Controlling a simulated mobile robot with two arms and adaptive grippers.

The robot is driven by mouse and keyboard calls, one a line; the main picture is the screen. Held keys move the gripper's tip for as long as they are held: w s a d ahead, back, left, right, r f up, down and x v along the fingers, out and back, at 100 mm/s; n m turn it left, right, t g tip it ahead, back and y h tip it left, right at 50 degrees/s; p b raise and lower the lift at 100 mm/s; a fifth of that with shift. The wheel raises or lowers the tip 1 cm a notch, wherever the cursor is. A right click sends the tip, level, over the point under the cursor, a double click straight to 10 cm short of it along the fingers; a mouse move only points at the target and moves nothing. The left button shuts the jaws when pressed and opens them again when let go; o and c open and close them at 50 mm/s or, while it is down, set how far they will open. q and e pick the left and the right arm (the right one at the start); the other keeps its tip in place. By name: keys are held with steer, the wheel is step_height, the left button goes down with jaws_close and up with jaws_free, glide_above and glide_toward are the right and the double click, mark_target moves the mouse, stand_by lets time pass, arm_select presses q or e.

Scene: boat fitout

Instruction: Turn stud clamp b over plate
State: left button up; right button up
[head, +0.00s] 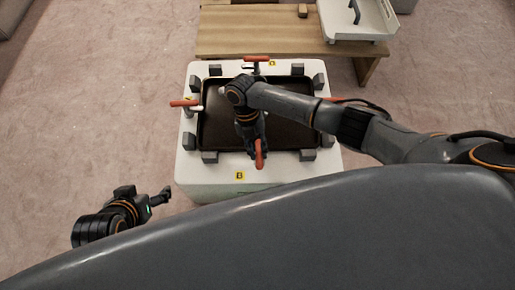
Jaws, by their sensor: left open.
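Stud clamp b is at the near edge of the white box, above the yellow label B (239,175). Its red handle (259,153) points toward and away from me; its lower parts are hidden by my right gripper. The dark plate (220,128) lies in the top of the white box (192,165). My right gripper (256,148) points down at the clamp, right by the handle; whether its fingers are closed on it is hidden. My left gripper (163,196) is open and empty, left of the box's near corner and apart from it.
Other red-handled clamps stand at the far edge (256,58) and left edge (184,103); another at the right is partly behind my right arm. Grey blocks (209,156) line the rim. A wooden bench (225,35) with a white tray (362,34) stands behind. Carpet is clear at left.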

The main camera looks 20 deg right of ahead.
steer(key=o, duration=0.3)
steer(key=shift+s+d+f, duration=0.1)
steer(key=shift+s, duration=0.05)
steer(key=shift+o, duration=0.2)
steer(key=v, duration=1.2)
